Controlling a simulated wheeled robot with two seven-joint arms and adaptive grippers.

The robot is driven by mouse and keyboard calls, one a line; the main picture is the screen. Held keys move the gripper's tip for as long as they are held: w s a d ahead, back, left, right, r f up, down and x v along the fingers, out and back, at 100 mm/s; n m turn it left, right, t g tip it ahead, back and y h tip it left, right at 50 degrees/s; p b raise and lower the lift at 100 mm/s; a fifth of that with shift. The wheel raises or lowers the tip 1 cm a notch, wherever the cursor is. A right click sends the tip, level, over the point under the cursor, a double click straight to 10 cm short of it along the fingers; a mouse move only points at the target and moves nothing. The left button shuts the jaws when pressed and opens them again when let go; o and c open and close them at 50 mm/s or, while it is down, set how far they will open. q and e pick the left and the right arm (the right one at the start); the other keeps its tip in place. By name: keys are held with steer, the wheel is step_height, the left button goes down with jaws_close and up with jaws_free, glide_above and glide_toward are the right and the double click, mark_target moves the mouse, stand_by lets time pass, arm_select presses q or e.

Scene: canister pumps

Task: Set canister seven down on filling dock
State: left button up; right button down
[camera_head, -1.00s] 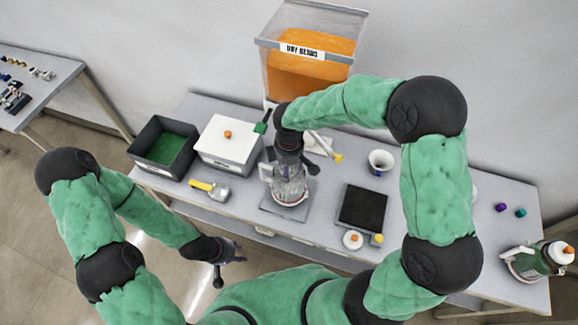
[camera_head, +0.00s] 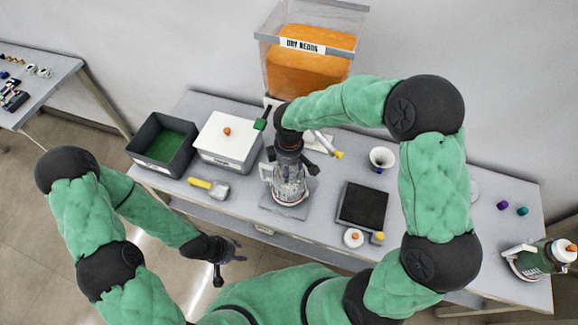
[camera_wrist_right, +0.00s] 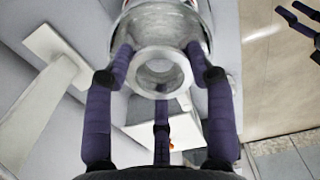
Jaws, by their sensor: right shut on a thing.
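My right gripper (camera_head: 288,166) is shut on a clear canister (camera_head: 289,190) with a pale handle on its side. The canister is upright over a grey square plate (camera_head: 272,205) near the table's front edge, which looks like the filling dock. I cannot tell whether its base touches the plate. In the right wrist view, my right gripper (camera_wrist_right: 162,75) has its fingers around the neck of the canister (camera_wrist_right: 165,25). No number on the canister is readable. My left gripper (camera_head: 226,262) is open and empty, in front of the table and away from the canister.
A dry beads hopper (camera_head: 310,75) stands behind. A white lidded box (camera_head: 229,139) and a dark green-lined bin (camera_head: 163,145) stand left, with a yellow-handled scoop (camera_head: 209,188) in front. A black-topped pad (camera_head: 362,205) lies right. Another canister (camera_head: 540,259) is at the far right.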

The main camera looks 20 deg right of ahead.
steer(key=shift+c, duration=1.7)
jaws_free()
step_height(320, 180, up, 12)
steer(key=shift+f, duration=0.1)
